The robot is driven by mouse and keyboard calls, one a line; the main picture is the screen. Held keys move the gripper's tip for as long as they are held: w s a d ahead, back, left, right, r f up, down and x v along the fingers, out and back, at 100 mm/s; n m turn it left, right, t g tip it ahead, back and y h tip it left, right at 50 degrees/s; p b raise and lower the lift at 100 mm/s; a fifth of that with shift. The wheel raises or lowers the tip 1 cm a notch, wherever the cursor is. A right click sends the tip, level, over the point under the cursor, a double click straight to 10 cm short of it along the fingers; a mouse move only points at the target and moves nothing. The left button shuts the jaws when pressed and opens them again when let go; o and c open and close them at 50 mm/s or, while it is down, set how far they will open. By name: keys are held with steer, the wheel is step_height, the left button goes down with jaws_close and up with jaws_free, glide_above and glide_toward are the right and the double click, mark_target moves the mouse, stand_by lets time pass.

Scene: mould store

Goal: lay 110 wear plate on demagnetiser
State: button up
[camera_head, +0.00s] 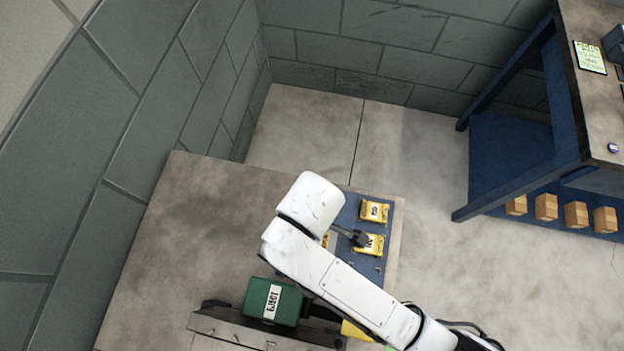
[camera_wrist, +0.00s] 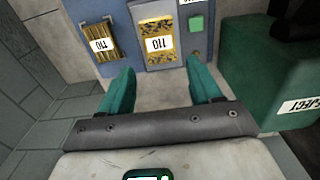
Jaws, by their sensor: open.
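In the wrist view, a yellow plate labelled 110 (camera_wrist: 158,43) lies on a blue-grey panel just beyond my open fingertips. My gripper (camera_wrist: 160,66) has two teal fingers spread apart, with nothing between them. A second yellow piece labelled 110 (camera_wrist: 100,42) lies to its left on blue. A green square (camera_wrist: 196,24) is on the panel to the right. In the head view, yellow labelled pieces (camera_head: 374,211) and (camera_head: 368,244) lie on a blue surface (camera_head: 346,216); my arm partly covers it. I cannot tell which part is the demagnetiser.
A green box with a white label (camera_head: 272,302) stands close to my gripper's right in the wrist view (camera_wrist: 255,62). The worktop (camera_head: 205,215) is clear at its left. A blue bench (camera_head: 520,150) with wooden blocks (camera_head: 546,207) stands at the right, across open floor.

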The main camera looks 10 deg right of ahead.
step_height(320, 180, up, 4)
steer(key=shift+r+p, duration=0.25)
steer(key=shift+p, duration=0.45)
steer(key=d+f+m, duration=0.1)
steer(key=d+m, duration=0.6)
steer(key=d, duration=0.9)
steer(key=s+d+m+t, duration=0.1)
steer(key=s+d+m, duration=0.6)
steer(key=d, duration=0.2)
steer(key=shift+s+d+f+m, duration=0.25)
steer(key=shift+s+f+m, duration=0.05)
steer(key=shift+f+m, duration=0.1)
